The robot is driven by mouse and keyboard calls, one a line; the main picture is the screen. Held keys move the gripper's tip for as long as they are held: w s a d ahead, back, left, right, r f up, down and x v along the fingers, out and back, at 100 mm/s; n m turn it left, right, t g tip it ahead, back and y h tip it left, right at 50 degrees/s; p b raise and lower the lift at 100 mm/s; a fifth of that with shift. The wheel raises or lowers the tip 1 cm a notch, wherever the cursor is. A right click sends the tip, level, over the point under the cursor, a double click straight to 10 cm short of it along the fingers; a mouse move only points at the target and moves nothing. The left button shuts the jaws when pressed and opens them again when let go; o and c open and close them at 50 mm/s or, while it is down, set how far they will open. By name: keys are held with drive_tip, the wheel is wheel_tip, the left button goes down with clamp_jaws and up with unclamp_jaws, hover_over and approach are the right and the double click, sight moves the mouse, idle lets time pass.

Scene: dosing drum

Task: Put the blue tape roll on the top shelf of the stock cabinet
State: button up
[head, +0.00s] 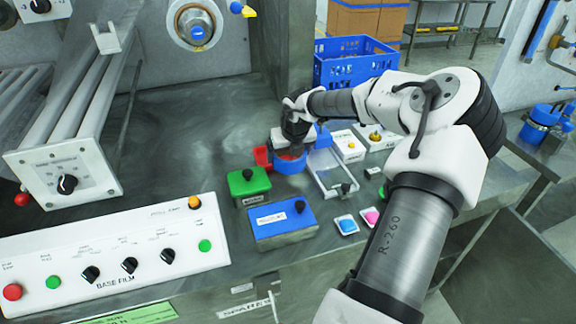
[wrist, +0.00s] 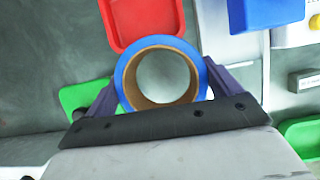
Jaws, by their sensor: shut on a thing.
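The blue tape roll (wrist: 160,78) has a brown cardboard core and sits between the two fingers of my gripper (wrist: 162,92) in the wrist view. The fingers press on its left and right sides. In the head view the blue tape roll (head: 290,164) shows just under my gripper (head: 293,145), low over the workbench, beside a red bin. I cannot tell whether it touches the bench. No stock cabinet can be made out for certain in either view.
The red bin (head: 263,157), green box (head: 249,181) and blue box (head: 281,222) stand close by on the workbench (head: 150,165). A clear-sided tray (head: 330,173) is to the right. A blue crate (head: 352,62) stands behind. The bench's left middle is clear.

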wheel_tip(320, 180, down, 6)
drive_tip(key=shift+r+p, duration=0.15)
drive_tip(key=shift+p, duration=0.55)
drive_tip(key=shift+f, duration=0.25)
drive_tip(key=shift+f, duration=0.1)
drive_tip(key=shift+f+b, duration=0.15)
drive_tip(key=shift+b, duration=0.15)
drive_tip(key=o, duration=0.8)
